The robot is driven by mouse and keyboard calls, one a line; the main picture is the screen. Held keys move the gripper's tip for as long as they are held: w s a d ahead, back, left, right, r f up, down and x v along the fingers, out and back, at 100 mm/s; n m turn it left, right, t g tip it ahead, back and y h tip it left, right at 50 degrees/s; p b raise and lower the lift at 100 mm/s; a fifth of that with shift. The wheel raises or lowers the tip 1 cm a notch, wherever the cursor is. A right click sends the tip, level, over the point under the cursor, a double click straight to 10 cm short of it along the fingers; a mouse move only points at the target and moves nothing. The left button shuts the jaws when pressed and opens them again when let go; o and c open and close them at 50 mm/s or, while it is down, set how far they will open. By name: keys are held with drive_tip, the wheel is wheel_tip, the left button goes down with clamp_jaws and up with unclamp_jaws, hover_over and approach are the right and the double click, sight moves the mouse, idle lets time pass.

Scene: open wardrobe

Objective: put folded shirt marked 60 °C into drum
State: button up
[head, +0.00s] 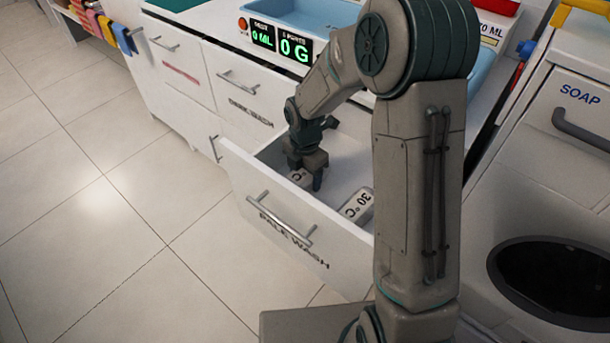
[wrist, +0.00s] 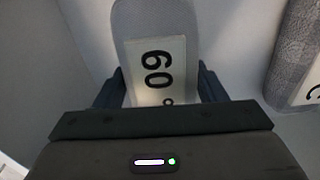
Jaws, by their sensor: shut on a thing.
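The folded shirt marked 60 (wrist: 155,70) is light grey with a white label, seen in the wrist view. It lies in the open pale wash drawer (head: 262,195). My gripper (head: 307,172) reaches down into the drawer, and its fingers are shut on the sides of this shirt. In the head view the gripper hides most of the shirt; a label edge (head: 298,177) shows beside the fingers. The dark drum opening (head: 548,277) is at the lower right, in the machine marked SOAP.
A second folded item marked 30 °C (head: 357,204) lies in the same drawer, to the right of my gripper; its edge shows in the wrist view (wrist: 300,60). A closed dark wash drawer (head: 240,95) is behind. A counter with a blue basin (head: 300,15) stands above. Tiled floor at left is clear.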

wheel_tip(320, 180, up, 10)
drive_tip(key=shift+f+p, duration=0.1)
drive_tip(key=shift+p, duration=1.1)
wheel_tip(320, 180, up, 14)
drive_tip(key=p, duration=0.9)
wheel_tip(320, 180, down, 15)
drive_tip(key=b, duration=1)
drive_tip(key=shift+f, duration=0.1)
drive_tip(key=shift+d+r+m+p, duration=0.15)
drive_tip(key=shift+r+m+p, duration=0.5)
drive_tip(key=shift+p, duration=0.3)
drive_tip(key=m+p, duration=0.1)
drive_tip(key=d+m+p, duration=0.1)
drive_tip(key=m, duration=0.1)
drive_tip(key=m+p, duration=0.1)
drive_tip(key=m, duration=0.1)
drive_tip(key=shift+w+d+r, duration=0.25)
drive_tip(key=shift+d+r, duration=0.1)
drive_tip(key=shift+d, duration=0.05)
drive_tip(key=d+m+p, duration=0.4)
drive_tip(key=m+p, duration=0.1)
drive_tip(key=m, duration=0.5)
drive_tip(key=d+r+m+p, duration=0.1)
drive_tip(key=d+m+p, duration=0.2)
drive_tip(key=m+p, duration=0.3)
drive_tip(key=m, duration=0.4)
drive_tip(key=shift+s+d+r, duration=0.15)
drive_tip(key=shift+d+r, duration=0.05)
drive_tip(key=shift+d, duration=0.15)
